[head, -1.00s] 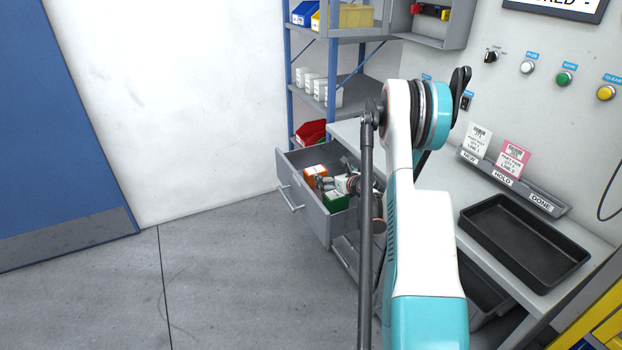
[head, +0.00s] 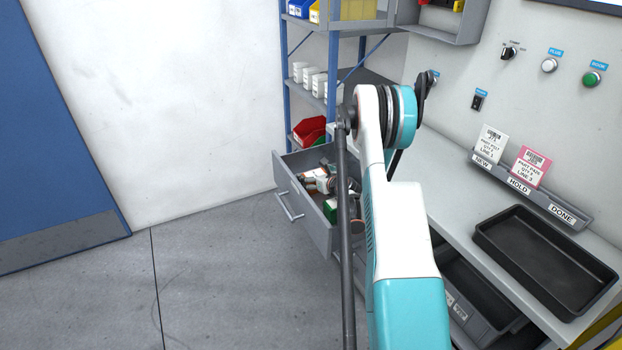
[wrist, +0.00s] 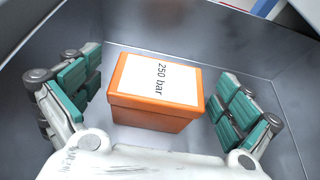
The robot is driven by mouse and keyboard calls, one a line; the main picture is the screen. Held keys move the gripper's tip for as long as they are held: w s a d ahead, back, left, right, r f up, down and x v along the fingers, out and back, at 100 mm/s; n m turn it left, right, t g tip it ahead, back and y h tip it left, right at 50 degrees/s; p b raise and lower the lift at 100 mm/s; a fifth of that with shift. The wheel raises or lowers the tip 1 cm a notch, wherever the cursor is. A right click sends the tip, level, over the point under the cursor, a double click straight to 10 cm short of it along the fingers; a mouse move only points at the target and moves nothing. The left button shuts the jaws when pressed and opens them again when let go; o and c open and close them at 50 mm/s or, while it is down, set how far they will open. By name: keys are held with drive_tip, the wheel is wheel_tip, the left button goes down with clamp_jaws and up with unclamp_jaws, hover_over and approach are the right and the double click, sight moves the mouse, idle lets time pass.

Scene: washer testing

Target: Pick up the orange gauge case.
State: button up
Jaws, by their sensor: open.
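The orange gauge case (wrist: 157,90) sits in the open grey drawer, with a white label reading "250 bar" on its top. In the wrist view it lies between the two spread fingers of my gripper (wrist: 160,100), with gaps on both sides. My gripper is open and holds nothing. In the head view my gripper (head: 320,182) is down in the drawer (head: 308,220), and it and my arm hide most of the case.
Drawer walls stand close around my gripper. A red bin (head: 308,131) is on the blue shelf behind. A black tray (head: 545,260) rests on the bench at right.

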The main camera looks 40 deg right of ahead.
drive_tip(key=shift+w+d+f, duration=0.1)
drive_tip(key=shift+w+f, duration=0.05)
drive_tip(key=shift+w, duration=0.1)
drive_tip(key=c, duration=1.3)
drive_tip(key=shift+r, duration=0.25)
